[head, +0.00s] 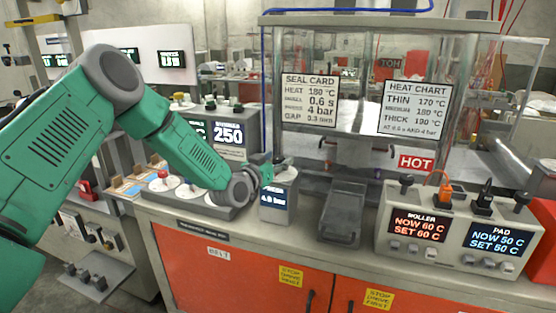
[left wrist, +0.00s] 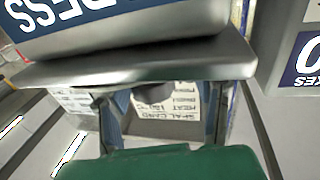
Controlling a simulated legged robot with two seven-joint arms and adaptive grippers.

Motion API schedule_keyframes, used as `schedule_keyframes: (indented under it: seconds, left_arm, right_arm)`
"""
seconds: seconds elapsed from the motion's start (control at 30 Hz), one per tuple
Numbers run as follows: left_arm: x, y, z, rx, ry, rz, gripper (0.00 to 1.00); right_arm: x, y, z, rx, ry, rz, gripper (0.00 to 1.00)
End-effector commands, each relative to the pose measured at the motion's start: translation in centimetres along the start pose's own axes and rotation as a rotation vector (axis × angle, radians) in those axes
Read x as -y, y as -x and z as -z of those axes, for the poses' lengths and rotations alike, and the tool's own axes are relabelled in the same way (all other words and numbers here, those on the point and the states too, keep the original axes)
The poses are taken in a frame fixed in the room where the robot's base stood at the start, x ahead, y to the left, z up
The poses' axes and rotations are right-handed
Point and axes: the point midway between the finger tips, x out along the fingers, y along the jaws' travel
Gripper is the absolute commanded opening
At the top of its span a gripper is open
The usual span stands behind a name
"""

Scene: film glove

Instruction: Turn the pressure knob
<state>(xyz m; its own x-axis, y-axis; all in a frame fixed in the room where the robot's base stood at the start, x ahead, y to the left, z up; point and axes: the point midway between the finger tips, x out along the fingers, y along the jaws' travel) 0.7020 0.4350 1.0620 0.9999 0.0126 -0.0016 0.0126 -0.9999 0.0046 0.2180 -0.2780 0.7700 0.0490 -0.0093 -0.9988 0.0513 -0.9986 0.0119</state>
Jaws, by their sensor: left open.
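The pressure unit (head: 277,203) is a small grey box with a lit blue display that seems to read 4.0 bar. It stands at the middle of the bench's front edge. A dark knob (head: 279,160) sits on its top. My left gripper (head: 268,172) is at the left side of the unit's top, close to the knob and partly hidden by its own wrist. In the left wrist view, the two open fingers (left wrist: 158,115) stand apart, and a dark round knob (left wrist: 153,93) shows between them below the unit's grey edge (left wrist: 140,62). Contact cannot be told.
A clear cabinet with a seal card (head: 309,100) and a heat chart (head: 414,108) stands behind. A grey pedal-like block (head: 343,212) is right of the unit. A controller (head: 455,232) stands further right.

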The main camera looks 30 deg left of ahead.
Motion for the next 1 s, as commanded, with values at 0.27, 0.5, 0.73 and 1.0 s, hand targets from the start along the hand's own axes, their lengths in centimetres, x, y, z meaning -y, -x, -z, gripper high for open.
schedule_keyframes:
  seconds: [0.27,0.5,0.73,1.0]
  left_arm:
    - [-0.26,0.0,0.12,-0.001,-0.002,-0.001,0.0]
    - [-0.18,0.01,0.08,-0.001,-0.001,0.004,0.0]
    - [-0.24,-0.02,0.07,-0.001,-0.002,0.074,0.0]
    - [-0.26,-0.02,0.04,-0.002,-0.003,0.277,0.0]
  right_arm:
    - [0.0,0.01,0.01,0.0,0.0,0.0,0.4]
    - [-0.01,0.0,0.01,0.0,0.0,0.0,0.4]
    - [0.0,-0.05,0.01,0.0,0.0,0.0,0.4]
    - [0.0,-0.2,0.0,0.0,0.0,0.0,0.4]
